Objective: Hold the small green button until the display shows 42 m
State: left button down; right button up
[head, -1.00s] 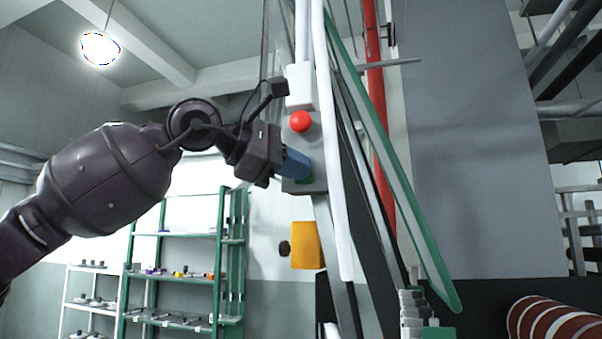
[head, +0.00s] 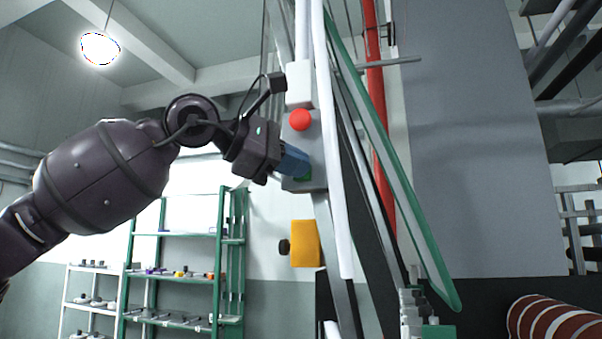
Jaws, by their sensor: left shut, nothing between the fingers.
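My left gripper (head: 300,168) is shut and empty, with its blue fingertips at the grey control box (head: 316,150). The small green button (head: 305,178) shows only as a sliver beside and below the fingertips, which cover most of it. I cannot tell whether the button is pressed in. A larger red button (head: 300,120) sits above it on the same box. A white box (head: 299,84) stands above the red button. No display reading is visible in this view. My right gripper is not in view.
A yellow box (head: 306,243) with a black knob (head: 284,247) hangs below the control box. A white pipe (head: 334,150) and a slanting green-edged frame (head: 400,180) stand close on the right. Green shelves (head: 180,234) stand behind on the left.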

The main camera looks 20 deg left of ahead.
pick_arm(q)
jog(key=shift+s, duration=0.6)
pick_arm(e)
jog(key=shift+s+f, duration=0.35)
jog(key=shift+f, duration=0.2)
pick_arm(q)
jog(key=shift+s+b, duration=0.1)
jog(key=shift+b, duration=0.2)
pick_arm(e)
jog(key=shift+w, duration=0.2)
pick_arm(q)
jog(key=s+b, duration=0.1)
jog(key=s, duration=0.3)
jog(key=shift+s+a+b, duration=0.15)
jog(key=shift+s+b, duration=0.2)
jog(key=shift+s, duration=0.05)
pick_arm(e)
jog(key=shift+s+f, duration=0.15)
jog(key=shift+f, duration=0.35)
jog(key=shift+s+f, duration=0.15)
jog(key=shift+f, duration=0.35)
